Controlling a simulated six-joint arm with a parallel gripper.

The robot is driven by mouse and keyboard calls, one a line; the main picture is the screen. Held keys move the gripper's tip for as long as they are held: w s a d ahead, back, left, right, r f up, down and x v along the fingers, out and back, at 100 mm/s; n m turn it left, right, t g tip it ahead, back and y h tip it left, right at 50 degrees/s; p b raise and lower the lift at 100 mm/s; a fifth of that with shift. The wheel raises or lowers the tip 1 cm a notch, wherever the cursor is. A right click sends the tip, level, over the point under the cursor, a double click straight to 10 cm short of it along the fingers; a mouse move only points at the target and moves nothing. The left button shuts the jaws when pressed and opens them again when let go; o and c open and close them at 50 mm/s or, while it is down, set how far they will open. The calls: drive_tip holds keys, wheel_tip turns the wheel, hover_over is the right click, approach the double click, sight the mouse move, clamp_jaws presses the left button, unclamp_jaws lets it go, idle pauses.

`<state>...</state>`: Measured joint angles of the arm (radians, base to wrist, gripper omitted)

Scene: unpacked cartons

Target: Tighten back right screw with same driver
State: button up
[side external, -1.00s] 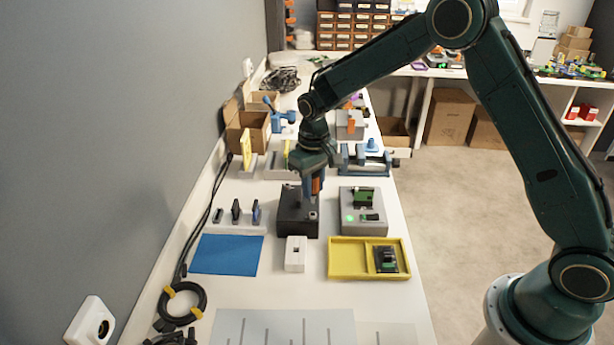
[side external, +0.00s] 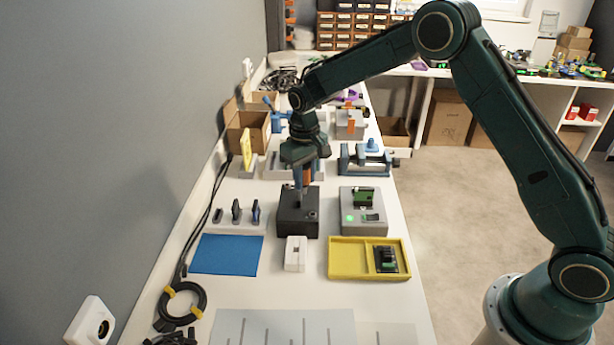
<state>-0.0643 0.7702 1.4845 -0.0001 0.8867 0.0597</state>
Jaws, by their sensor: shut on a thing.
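My gripper (side external: 304,168) points down over the black box (side external: 298,222) in the middle of the table. It is shut on a screwdriver with an orange-brown handle (side external: 308,173). The driver stands roughly upright, with its lower end above or at the back part of the box's top. I cannot tell whether the tip touches a screw. A small round screw-like spot (side external: 312,213) shows on the front right of the box top. The back right screw cannot be made out at this size.
A grey fixture with a green board (side external: 363,199) stands right of the box. A yellow tray (side external: 347,258), a white block (side external: 295,254) and a blue mat (side external: 226,254) lie in front. Small dark parts (side external: 236,211) stand in a holder at left. A blue vise (side external: 366,160) is behind.

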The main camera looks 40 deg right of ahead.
approach(287, 187)
drive_tip(key=s, duration=0.1)
drive_tip(key=shift+w+d+r, duration=0.3)
drive_tip(key=shift+w+r, duration=0.3)
drive_tip(key=shift+w, duration=0.25)
drive_tip(key=shift+f, duration=0.2)
drive_tip(key=shift+f, duration=1.5)
drive_tip(key=shift+f, duration=1.3)
drive_tip(key=shift+m, duration=0.3)
